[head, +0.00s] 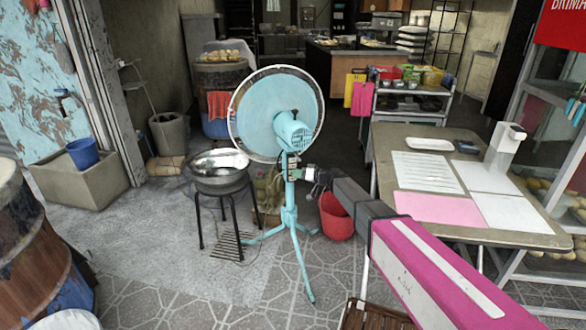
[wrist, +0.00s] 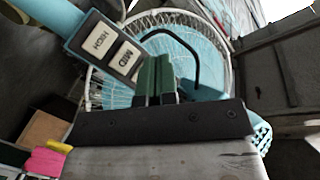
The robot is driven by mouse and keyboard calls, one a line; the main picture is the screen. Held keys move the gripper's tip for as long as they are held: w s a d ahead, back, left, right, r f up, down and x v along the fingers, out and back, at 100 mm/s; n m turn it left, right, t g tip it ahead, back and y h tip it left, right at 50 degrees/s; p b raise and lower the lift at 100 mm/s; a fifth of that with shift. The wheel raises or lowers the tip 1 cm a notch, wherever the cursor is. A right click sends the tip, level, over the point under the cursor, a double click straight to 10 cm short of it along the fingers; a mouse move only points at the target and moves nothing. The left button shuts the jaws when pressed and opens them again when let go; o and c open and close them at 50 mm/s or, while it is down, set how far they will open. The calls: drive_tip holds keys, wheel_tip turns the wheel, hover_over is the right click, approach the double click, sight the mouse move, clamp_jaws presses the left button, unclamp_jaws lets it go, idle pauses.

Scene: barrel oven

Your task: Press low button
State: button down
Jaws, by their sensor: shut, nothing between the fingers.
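A light blue fan (head: 270,115) stands on a blue tripod. Its control panel (head: 290,165) is on the stand below the motor. In the wrist view the panel's HIGH button (wrist: 97,36) and MID button (wrist: 124,58) are pale with dark letters. No button marked LOW can be seen; my fingertips cover the panel beyond MID. My gripper (head: 295,174) is at the panel from the right. In the wrist view my gripper (wrist: 157,62) has its green-tipped fingers together and empty, right beside MID. I cannot tell whether they touch the panel.
A metal bowl on a black stand (head: 218,180) is left of the fan. A red bucket (head: 336,217) stands behind my arm. A table with papers (head: 428,172) is at the right. Tiled floor (head: 190,295) in front is clear.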

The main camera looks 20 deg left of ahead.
drive_tip(key=s+d, duration=0.2)
drive_tip(key=s, duration=0.1)
drive_tip(key=shift+d, duration=0.15)
idle(0.5)
